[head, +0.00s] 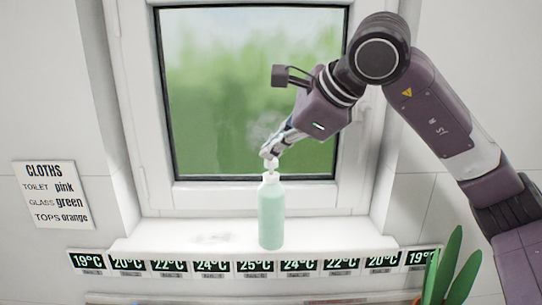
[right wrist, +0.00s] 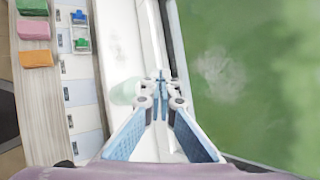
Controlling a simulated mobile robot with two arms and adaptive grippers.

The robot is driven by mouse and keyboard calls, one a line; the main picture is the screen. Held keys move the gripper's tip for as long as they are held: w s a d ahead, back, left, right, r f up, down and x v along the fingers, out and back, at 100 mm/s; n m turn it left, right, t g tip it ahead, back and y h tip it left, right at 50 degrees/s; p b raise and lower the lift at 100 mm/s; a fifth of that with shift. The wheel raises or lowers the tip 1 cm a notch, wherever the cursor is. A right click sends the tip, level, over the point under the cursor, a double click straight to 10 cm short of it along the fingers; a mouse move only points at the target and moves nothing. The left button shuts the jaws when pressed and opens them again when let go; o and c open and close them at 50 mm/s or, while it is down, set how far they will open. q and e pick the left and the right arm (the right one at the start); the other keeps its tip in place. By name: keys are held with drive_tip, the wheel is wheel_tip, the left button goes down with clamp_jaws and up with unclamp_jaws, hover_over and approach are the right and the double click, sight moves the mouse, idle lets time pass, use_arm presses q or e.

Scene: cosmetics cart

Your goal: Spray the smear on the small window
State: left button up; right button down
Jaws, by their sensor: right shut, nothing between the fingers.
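The small window (head: 200,100) has a dark frame and a blurred green view behind the glass. A pale, cloudy smear (head: 262,128) is on its lower right part, and it also shows in the right wrist view (right wrist: 220,72). A mint-green bottle (head: 271,215) with a white pump top stands upright on the sill in front of the window. In the right wrist view the bottle (right wrist: 123,93) is partly hidden behind my fingers. My right gripper (head: 268,157) is shut and empty, right above the pump top; I cannot tell whether it touches. My left gripper is not in view.
The white sill (head: 160,232) is otherwise clear, with a faint grey mark. Temperature displays (head: 255,265) line its front edge. A plant (head: 455,265) stands at lower right. A cloth sign (head: 52,193) hangs left. Pink, green and orange cloths (right wrist: 35,30) lie on a shelf.

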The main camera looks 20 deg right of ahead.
drive_tip(key=shift+f, duration=0.1)
idle(0.3)
drive_tip(key=shift+f+b, duration=0.4)
drive_tip(key=shift+b, duration=0.05)
drive_tip(key=shift+r, duration=0.1)
drive_tip(key=shift+r+p, duration=0.3)
drive_tip(key=shift+p, duration=0.05)
drive_tip(key=shift+r, duration=0.15)
wheel_tip(320, 180, up, 6)
drive_tip(key=p, duration=0.4)
drive_tip(key=shift+p, duration=0.4)
